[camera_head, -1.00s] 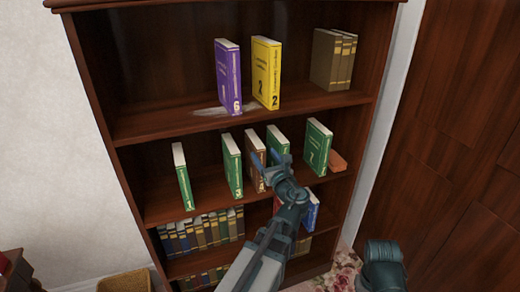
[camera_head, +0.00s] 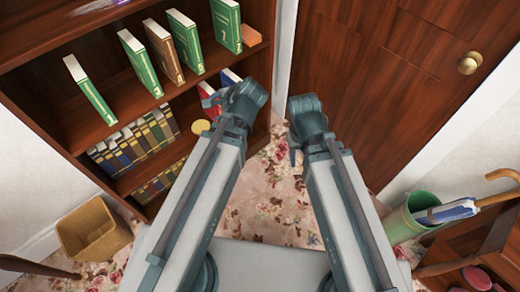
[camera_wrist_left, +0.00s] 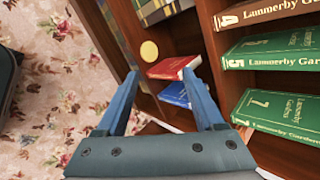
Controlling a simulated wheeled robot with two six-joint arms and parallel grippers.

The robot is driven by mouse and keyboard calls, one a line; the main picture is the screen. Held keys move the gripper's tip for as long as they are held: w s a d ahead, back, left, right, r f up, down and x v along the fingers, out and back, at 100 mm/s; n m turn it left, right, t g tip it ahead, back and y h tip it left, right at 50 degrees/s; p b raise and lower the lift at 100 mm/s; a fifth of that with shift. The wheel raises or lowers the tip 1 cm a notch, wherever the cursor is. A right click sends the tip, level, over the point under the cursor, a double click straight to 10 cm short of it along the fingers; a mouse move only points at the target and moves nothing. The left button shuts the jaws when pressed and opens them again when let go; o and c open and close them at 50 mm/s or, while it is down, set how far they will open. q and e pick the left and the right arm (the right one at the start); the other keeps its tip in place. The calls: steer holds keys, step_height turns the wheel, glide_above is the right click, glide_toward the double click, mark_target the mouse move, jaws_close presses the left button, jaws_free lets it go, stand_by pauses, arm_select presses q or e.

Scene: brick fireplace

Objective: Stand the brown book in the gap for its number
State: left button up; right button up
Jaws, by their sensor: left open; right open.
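The brown book (camera_head: 163,50), numbered 4 in the left wrist view (camera_wrist_left: 265,12), stands on the middle shelf (camera_head: 110,122). It is between green book 3 (camera_head: 139,63) and green book 5 (camera_head: 185,40). Green book 1 (camera_head: 90,90) leans at the left, with a wide space between it and book 3. Green book 7 (camera_head: 226,25) stands at the right. My left gripper (camera_head: 207,98) is open and empty, clear of the brown book; its two fingers show apart in the left wrist view (camera_wrist_left: 160,82). My right gripper (camera_head: 293,152) is open, apart from the shelves.
A red book (camera_wrist_left: 173,67) and a blue book (camera_wrist_left: 174,95) are on a lower level near my left gripper. An orange block (camera_head: 250,36) lies beside book 7. A basket (camera_head: 92,228) and a green bin (camera_head: 402,222) stand on the floor. A wooden door is at the right.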

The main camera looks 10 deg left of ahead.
arm_select(q)
steer(key=s+d+f+n+g+h, duration=0.2)
steer(key=s+d, duration=0.3)
steer(key=d, duration=0.3)
steer(key=s+d+f+n+g+h, duration=0.3)
steer(key=s+d+f+n+h, duration=0.1)
steer(key=d, duration=0.4)
steer(key=s+n, duration=0.1)
steer(key=s, duration=0.1)
steer(key=shift+s, duration=0.3)
